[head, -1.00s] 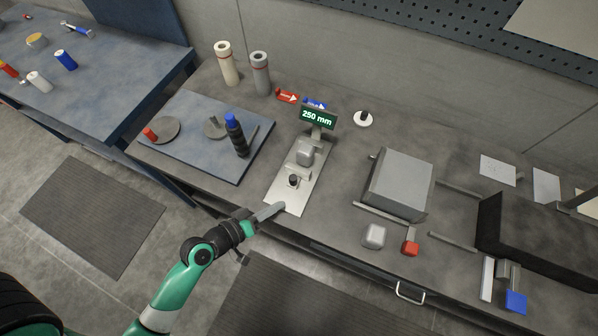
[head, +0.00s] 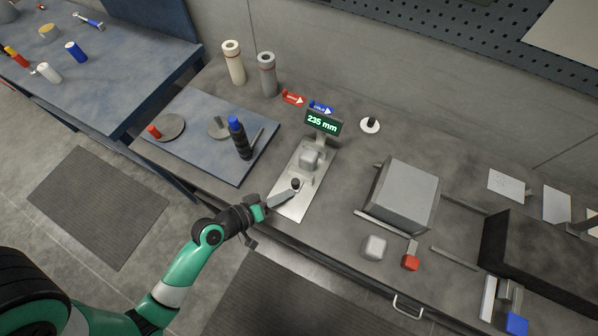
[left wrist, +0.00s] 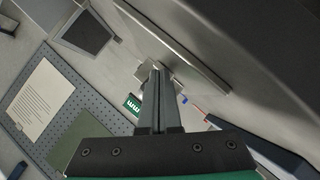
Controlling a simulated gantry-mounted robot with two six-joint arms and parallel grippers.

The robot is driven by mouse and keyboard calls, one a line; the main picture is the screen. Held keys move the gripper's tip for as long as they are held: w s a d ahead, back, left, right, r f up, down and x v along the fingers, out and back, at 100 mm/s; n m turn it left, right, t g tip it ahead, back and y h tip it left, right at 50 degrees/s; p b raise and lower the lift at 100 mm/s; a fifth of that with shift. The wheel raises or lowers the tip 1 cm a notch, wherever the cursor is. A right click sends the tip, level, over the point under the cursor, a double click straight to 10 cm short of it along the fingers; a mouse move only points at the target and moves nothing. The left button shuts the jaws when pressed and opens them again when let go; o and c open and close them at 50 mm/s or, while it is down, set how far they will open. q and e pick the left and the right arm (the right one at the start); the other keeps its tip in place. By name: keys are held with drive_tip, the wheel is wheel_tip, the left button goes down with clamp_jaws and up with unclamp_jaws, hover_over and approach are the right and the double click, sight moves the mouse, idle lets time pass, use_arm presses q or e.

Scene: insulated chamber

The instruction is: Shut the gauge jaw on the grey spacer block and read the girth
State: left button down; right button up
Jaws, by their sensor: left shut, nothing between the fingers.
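The gauge has a pale metal base plate (head: 291,209) and a green display (head: 322,123) that reads 235 mm. The grey spacer block (head: 309,159) sits on the plate below the display. The sliding jaw (head: 305,177), with a dark round knob (head: 296,184), stands on the near side of the block. My left gripper (head: 293,191) is shut and empty, its tips at the knob; I cannot tell if they touch it. In the left wrist view the shut fingers (left wrist: 160,85) point at the gauge, and its display (left wrist: 133,105) shows beside them. My right gripper is out of view.
A blue board (head: 190,160) with a dark, blue-topped cylinder (head: 239,138) lies left of the gauge. A big grey box (head: 404,194), a small grey block (head: 374,247) and a red-ended piece (head: 410,262) are to the right. The bench's front edge runs below my gripper.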

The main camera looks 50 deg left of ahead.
use_arm(q)
drive_tip(key=shift+w+a, duration=0.3)
drive_tip(key=shift+w, duration=0.35)
drive_tip(key=shift+w+a, duration=0.25)
drive_tip(key=shift+w, duration=0.35)
drive_tip(key=shift+s, duration=0.1)
drive_tip(key=shift+s+d, duration=0.3)
drive_tip(key=shift+s, duration=0.05)
drive_tip(key=shift+s+d, duration=0.35)
drive_tip(key=shift+s, duration=0.5)
drive_tip(key=shift+r, duration=0.1)
